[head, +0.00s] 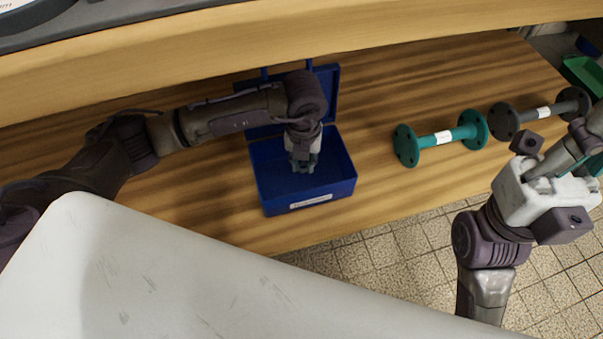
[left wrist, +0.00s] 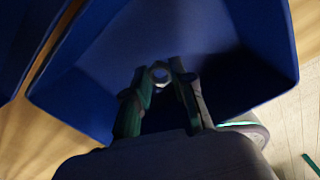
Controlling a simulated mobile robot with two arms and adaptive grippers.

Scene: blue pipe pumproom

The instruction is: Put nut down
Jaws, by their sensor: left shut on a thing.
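My left gripper (head: 303,168) points down inside an open blue box (head: 315,199) on the wooden bench. In the left wrist view the two fingers of the left gripper (left wrist: 160,78) are shut on a small grey hex nut (left wrist: 160,73). The blue floor of the box (left wrist: 180,35) shows behind the nut. I cannot tell whether the nut touches that floor. In the head view the nut is too small to make out. My right arm is at the right, and its fingertips do not show clearly.
A teal flanged pipe (head: 438,138) and a dark grey flanged pipe (head: 540,113) lie on the bench right of the box. The box's lid (head: 325,88) stands open at its back. A wooden shelf edge (head: 300,32) runs above. The bench between box and teal pipe is clear.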

